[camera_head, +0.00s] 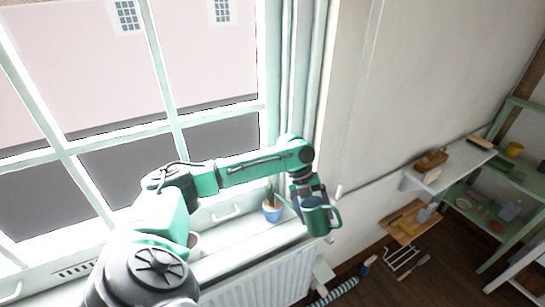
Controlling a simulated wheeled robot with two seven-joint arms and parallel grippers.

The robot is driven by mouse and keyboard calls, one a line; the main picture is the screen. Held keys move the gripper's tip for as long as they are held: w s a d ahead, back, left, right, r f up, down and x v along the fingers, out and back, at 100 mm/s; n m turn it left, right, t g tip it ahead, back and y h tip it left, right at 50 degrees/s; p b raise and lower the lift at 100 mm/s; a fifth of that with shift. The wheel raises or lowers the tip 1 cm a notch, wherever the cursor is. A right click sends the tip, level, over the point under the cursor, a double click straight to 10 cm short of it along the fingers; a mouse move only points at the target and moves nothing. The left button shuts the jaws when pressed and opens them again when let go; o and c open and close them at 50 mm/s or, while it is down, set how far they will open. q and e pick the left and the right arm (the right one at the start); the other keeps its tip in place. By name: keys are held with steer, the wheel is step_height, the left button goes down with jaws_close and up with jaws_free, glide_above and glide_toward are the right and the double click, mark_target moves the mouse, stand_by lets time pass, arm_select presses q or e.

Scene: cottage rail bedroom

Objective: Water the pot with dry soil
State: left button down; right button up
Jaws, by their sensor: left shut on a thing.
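My left gripper (307,190) is shut on a dark green watering can (318,218) and holds it up near the right end of the windowsill. The can's looped handle is on its right side, and a thin spout seems to reach left towards a blue pot (272,213). This pot holds a green plant and stands on the sill just left of the can. A second pot (195,241) on the sill is mostly hidden behind my left arm. I cannot see the soil in either pot clearly, nor any water flowing. My right gripper is not in view.
The windowsill (238,236) runs under a large paned window, above a white radiator (270,279). A wall shelf (448,166) and a green shelf unit (483,222) with several items stand at the right. A striped roll (335,292) lies on the dark wooden floor.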

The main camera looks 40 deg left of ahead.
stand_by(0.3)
arm_select(q)
steer(key=shift+f+y, duration=0.7)
steer(key=shift+f, duration=0.1)
steer(key=shift+f+y, duration=0.3)
steer(key=shift+f, duration=0.1)
steer(key=shift+a+f+y+p, duration=0.1)
steer(key=shift+f+y+p, duration=0.2)
steer(key=shift+f+y, duration=0.15)
steer(key=shift+a+f+y, duration=0.15)
steer(key=shift+f+y, duration=0.5)
steer(key=shift+f, duration=0.15)
steer(key=shift+a+f+y, duration=0.25)
steer(key=shift+f+y, duration=0.25)
steer(key=shift+f, duration=0.2)
